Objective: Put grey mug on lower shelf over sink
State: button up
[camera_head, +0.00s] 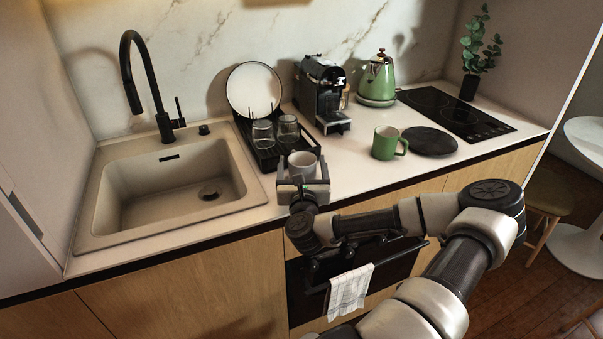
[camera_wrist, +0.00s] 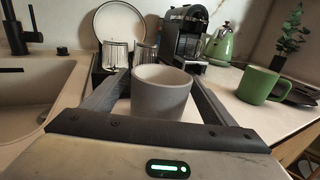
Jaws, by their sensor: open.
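The grey mug (camera_head: 302,163) stands upright at the front of the counter, just in front of the black dish rack (camera_head: 270,154). In the wrist view the grey mug (camera_wrist: 161,92) sits between the two fingers of my gripper (camera_wrist: 150,85). My gripper (camera_head: 302,183) is open, with a finger on each side of the mug. I cannot tell whether either finger touches it. The sink (camera_head: 119,216) is to the left of the mug. No shelf over the sink is in view.
The rack holds a white plate (camera_head: 253,88) and two glasses (camera_head: 263,133). A coffee machine (camera_head: 321,92) stands behind. A green mug (camera_head: 384,142), a green kettle (camera_head: 377,80) and a dark round board (camera_head: 430,141) are to the right. A black faucet (camera_head: 131,85) rises behind the sink.

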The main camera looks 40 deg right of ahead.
jog(key=c, duration=1.5)
notch_tip(320, 180, up, 9)
jog(key=p, duration=0.2)
jog(key=a+n+t+y+p, duration=0.1)
jog(key=a+n+y+p, duration=0.1)
jog(key=a, duration=0.8)
jog(key=w+a+f+n+t+y+p, duration=0.1)
jog(key=a+y, duration=0.4)
jog(key=a, duration=0.6)
jog(key=a+n+t+y+p, duration=0.1)
jog(key=a+n+y+p, duration=0.2)
jog(key=a, duration=0.8)
jog(key=shift+w+f+n+y+p, duration=0.15)
jog(key=shift+f+n+y+p, duration=0.35)
jog(key=shift+p, duration=0.65)
